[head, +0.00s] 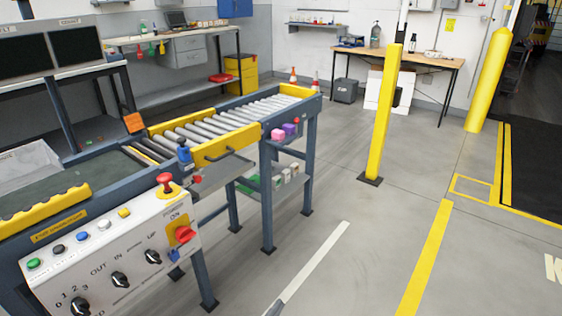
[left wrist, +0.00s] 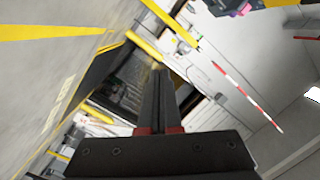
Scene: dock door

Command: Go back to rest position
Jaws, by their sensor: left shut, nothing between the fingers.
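My left gripper (left wrist: 159,78) shows in the left wrist view, its two dark fingers together with nothing between them. It points out over the room and touches nothing that I can see. In the head view only a small dark bit at the bottom edge may belong to it. My right gripper is in neither view.
A roller conveyor (head: 222,141) with a control panel (head: 118,262) stands at the left. A yellow post (head: 385,115) stands on the floor at centre right. A wooden-topped workbench (head: 430,60) is at the back wall. The floor (head: 365,250) between is clear.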

